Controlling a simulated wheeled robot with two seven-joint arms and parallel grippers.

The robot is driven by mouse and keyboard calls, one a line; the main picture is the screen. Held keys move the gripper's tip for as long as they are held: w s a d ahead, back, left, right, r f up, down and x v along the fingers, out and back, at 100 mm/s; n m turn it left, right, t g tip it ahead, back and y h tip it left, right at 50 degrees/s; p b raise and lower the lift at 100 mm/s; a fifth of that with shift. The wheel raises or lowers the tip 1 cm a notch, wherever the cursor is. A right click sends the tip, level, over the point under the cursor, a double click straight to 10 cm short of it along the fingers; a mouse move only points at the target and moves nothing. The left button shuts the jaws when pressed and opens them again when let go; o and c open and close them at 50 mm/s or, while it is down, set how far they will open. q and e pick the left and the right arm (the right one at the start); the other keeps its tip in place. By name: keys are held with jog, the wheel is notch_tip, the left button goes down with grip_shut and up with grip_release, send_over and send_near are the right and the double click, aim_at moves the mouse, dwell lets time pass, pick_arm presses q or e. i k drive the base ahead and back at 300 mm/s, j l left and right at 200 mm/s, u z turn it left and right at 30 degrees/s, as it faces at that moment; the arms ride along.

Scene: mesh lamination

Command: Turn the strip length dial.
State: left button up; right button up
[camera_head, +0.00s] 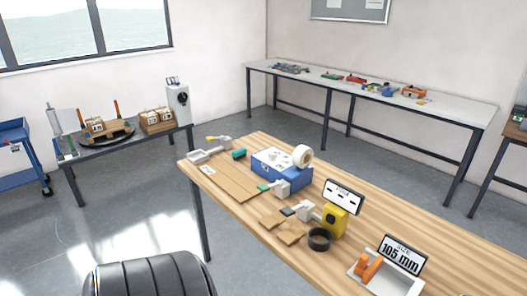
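No control in view is clearly marked as the strip length dial. A white upright box (177,105) with a small dark round feature on its front stands at the right end of the grey side table; I cannot tell whether that feature is a dial. Neither of my grippers is in view.
The wooden table (440,232) carries a blue box (268,172), a white roll (302,156), a brown sheet (228,180), a yellow block (335,221) and a black ring (319,239). The grey side table (99,144) holds wooden blocks. A long bench (455,106) lines the back wall.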

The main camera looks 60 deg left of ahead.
aim_at(272, 155)
jog(key=u, duration=1.75)
jog(key=i+j+z, duration=0.15)
jog(key=j+z, duration=0.15)
jog(key=z, duration=0.15)
jog(key=i+j+z, duration=0.1)
jog(key=j+z, duration=0.3)
jog(key=i+j+z, duration=0.1)
jog(key=j+z, duration=0.5)
jog(key=j, duration=0.65)
jog(key=j+z, duration=0.15)
jog(key=j, duration=0.65)
jog(key=k+j+z, duration=0.2)
jog(key=j, duration=0.6)
